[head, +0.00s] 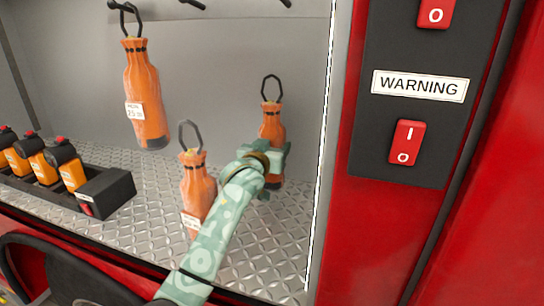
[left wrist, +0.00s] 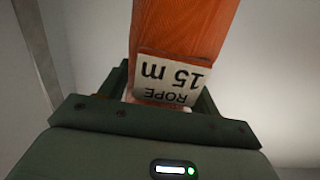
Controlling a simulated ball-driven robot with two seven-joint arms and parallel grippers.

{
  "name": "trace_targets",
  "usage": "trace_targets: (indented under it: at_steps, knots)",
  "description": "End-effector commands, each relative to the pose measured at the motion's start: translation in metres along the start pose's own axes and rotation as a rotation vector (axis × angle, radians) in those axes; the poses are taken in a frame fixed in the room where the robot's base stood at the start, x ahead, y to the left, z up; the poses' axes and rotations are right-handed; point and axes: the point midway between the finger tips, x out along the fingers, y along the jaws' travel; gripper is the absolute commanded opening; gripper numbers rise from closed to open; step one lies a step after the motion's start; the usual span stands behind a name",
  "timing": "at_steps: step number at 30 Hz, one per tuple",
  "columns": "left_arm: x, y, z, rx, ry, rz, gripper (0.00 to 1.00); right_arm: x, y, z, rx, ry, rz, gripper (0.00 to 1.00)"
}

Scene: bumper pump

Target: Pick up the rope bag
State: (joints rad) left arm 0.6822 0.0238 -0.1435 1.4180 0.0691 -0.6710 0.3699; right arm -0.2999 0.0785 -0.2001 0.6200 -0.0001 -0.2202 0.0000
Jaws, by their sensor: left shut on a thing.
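An orange rope bag (head: 271,121) with a dark loop handle stands upright at the right of the metal shelf, near the red frame. My left gripper (head: 270,172) is shut around its lower part, and my arm hides some of it. In the left wrist view, the orange rope bag (left wrist: 178,28) is between the gripper's fingers (left wrist: 165,100), with its white label reading "ROPE 15 m" upside down. Whether the bag touches the shelf is hidden. A second rope bag (head: 195,181) stands just left of it, partly behind my arm. My right gripper is out of view.
A third rope bag (head: 143,92) hangs from a hook at upper left.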

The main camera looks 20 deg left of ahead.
Motion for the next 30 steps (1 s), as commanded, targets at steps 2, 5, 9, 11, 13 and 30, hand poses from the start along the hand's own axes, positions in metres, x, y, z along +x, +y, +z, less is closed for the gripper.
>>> trace_targets:
  at_steps: [2,5,9,11,13,30]
  knots:
    - [-0.014,0.003,-0.021,-0.004,0.013,0.002,0.05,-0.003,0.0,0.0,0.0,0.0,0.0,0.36]
    - [-0.034,0.007,-0.043,-0.004,0.014,0.001,0.05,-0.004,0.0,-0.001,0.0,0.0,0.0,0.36]
    - [-0.069,0.015,-0.057,-0.005,0.011,0.002,0.05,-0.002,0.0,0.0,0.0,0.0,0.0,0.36]
    - [-0.083,0.018,-0.062,-0.006,0.01,0.002,0.05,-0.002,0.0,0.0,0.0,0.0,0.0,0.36]
    - [-0.096,0.021,-0.067,-0.005,0.009,0.002,0.05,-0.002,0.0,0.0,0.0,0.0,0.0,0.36]
    - [-0.128,0.027,-0.079,-0.002,0.006,0.0,0.05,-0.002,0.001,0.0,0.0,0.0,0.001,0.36]
